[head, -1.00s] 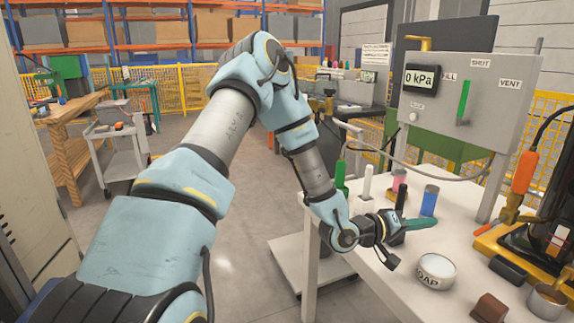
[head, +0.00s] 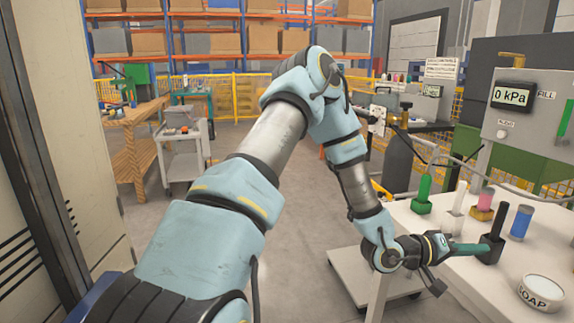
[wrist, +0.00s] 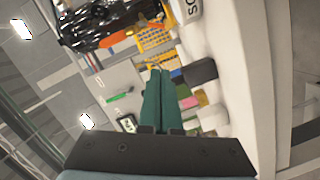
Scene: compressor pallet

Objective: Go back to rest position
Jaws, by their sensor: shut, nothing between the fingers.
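My gripper (head: 484,248) reaches over the left part of the white table (head: 437,222) in the head view, with its green fingers pointing right. In the wrist view the two green fingers (wrist: 160,74) lie together, shut and empty. In the head view the fingertips overlap a dark holder (head: 492,246); I cannot tell whether they touch it. My arm stretches from the lower left, up and over, then down to the table.
A soap tin (head: 541,291), a blue cylinder (head: 521,222), a green piece (head: 423,192) and a white piece (head: 456,208) stand on the table. A panel with a 0 kPa gauge (head: 513,94) is behind. A grey cart (head: 184,150) and open floor lie left.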

